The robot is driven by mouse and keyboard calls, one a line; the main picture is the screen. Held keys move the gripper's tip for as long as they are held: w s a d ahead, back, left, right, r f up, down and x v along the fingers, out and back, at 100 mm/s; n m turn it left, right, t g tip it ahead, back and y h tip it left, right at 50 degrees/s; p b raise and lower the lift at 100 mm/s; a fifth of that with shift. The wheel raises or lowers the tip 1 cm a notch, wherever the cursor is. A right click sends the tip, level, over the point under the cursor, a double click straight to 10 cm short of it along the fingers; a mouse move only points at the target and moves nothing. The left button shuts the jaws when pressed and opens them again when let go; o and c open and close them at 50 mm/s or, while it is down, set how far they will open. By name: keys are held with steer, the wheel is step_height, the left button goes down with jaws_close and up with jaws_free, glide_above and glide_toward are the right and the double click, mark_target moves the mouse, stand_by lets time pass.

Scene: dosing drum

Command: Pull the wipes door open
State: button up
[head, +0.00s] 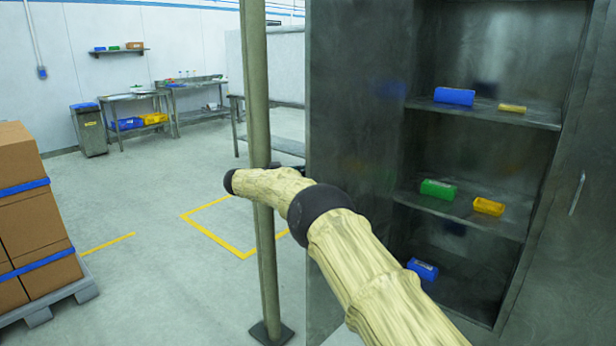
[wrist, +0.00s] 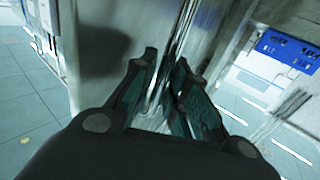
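A dark metal cabinet (head: 470,213) stands on the right in the head view, with its shelves exposed. The tall grey panel (head: 350,110) at its left looks like a door standing swung out. I cannot read any label that marks it as the wipes door. The handle lies against a grey metal face.
Boxes (head: 30,190) on a pallet are at the left. Blue, green and yellow boxes lie on the shelves. Another upright handle (head: 577,193) is on the right panel. Open floor (head: 150,200) lies left.

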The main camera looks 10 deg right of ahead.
steer(key=shift+o, duration=1.1)
steer(key=shift+a, duration=0.15)
steer(key=a, duration=0.7)
steer(key=shift+s+a, duration=0.15)
steer(key=shift+s, duration=0.25)
